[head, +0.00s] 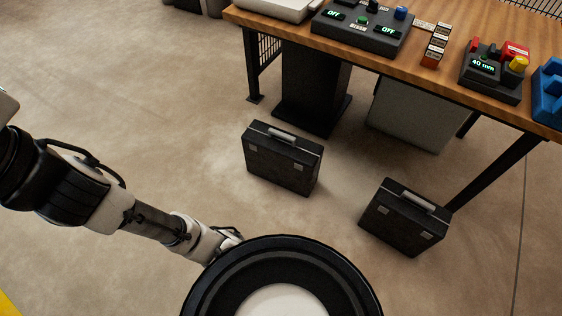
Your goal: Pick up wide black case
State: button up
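Two black cases stand upright on the floor, each with a grey handle on top and two light latches on the front. The left case (280,168) is in the middle of the head view, in front of the table's dark pedestal. The right case (402,224) stands nearer, by a table leg. They look alike in width, and I cannot tell surely which is the wide one. My arm reaches in from the left, and its end is hidden behind a round black part of my body. My gripper's fingers do not show. Neither case is visibly held.
A wooden table (440,85) spans the upper right, with a dark control box (365,38), a smaller box with coloured knobs (492,75) and a blue item (549,95) on it. A grey cabinet (412,113) stands underneath. The floor (150,100) left of the cases is clear.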

aim_at(290, 162)
jog(key=i+z, duration=0.35)
jog(key=i, duration=0.95)
